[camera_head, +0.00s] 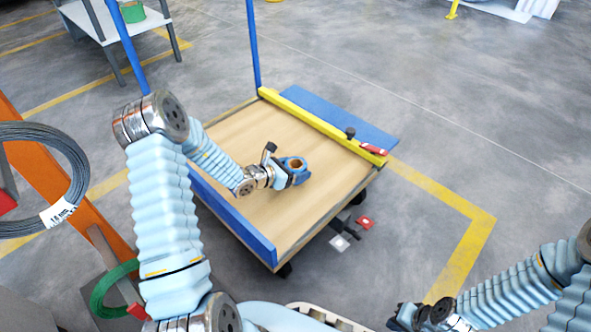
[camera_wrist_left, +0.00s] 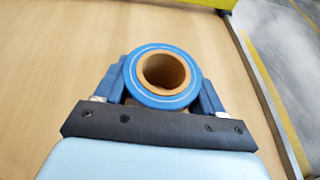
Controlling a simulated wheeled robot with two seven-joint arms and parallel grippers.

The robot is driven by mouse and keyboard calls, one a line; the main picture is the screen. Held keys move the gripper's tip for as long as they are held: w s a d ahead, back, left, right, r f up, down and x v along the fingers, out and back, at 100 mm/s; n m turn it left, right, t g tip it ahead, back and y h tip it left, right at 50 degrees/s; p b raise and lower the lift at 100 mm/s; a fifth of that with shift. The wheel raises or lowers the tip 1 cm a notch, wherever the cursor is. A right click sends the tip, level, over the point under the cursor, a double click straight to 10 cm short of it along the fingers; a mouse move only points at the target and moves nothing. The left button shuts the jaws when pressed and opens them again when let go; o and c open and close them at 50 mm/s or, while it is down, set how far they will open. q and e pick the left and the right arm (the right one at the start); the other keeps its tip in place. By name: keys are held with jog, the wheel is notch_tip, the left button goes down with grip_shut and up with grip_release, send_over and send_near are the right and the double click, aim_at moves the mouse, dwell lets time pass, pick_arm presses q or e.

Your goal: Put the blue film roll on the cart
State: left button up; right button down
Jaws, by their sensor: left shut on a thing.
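The blue film roll (camera_head: 295,164) has a brown core and is over the wooden deck of the cart (camera_head: 235,129). My left gripper (camera_head: 290,172) is shut on it. In the left wrist view the roll (camera_wrist_left: 162,76) sits between the two blue fingers, its open core facing the camera. I cannot tell whether its underside touches the deck. The cart has a blue side board and a yellow bar along its far edge. My right gripper (camera_head: 398,318) is at the bottom right, away from the cart; its jaws are too small to read.
A red-handled item (camera_head: 373,149) lies by the yellow bar. An orange post (camera_head: 62,190) with a wire coil (camera_head: 72,160) stands at left. A grey table (camera_head: 120,22) is at the back left. Most of the deck around the roll is bare.

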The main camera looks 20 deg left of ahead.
pick_arm(q)
jog(key=shift+f, duration=0.15)
jog(key=o, duration=1.1)
jog(key=shift+r, duration=0.25)
jog(key=shift+s+a+r, duration=0.15)
jog(key=shift+s, duration=0.15)
jog(key=p+v, duration=0.1)
jog(key=v, duration=0.6)
